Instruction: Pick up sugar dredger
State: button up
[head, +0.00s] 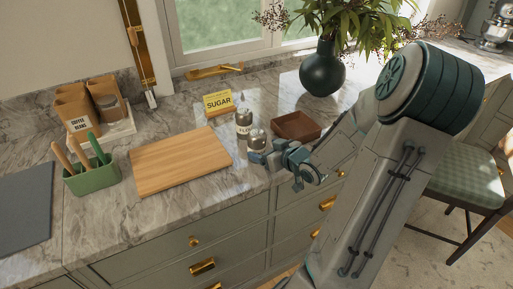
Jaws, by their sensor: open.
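Two small metal-topped shakers stand upright side by side on the marble counter. The rear shaker (244,122) has a pale label, too small to read surely. The front shaker (257,138) shows no readable label, and its lower part is partly hidden by my gripper. I cannot tell for certain which one is the sugar dredger. A yellow card reading SUGAR (218,103) stands behind and left of them. My gripper (259,157) is open, low at the counter's front edge, with its fingers pointing left beside the front shaker. I cannot tell whether they touch it.
A wooden cutting board (180,161) lies left of the shakers. A brown square tray (297,126) sits close on the right. A dark vase (322,72) stands behind. A green utensil holder (91,179) and wooden canisters (90,102) are at left. A chair (465,175) stands at right.

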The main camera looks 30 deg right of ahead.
aim_at(257, 146)
jog(key=shift+x, duration=2.7)
jog(key=shift+s+f, duration=0.1)
jog(key=c, duration=1.1)
jog(key=shift+c, duration=0.2)
jog(key=shift+r, duration=0.2)
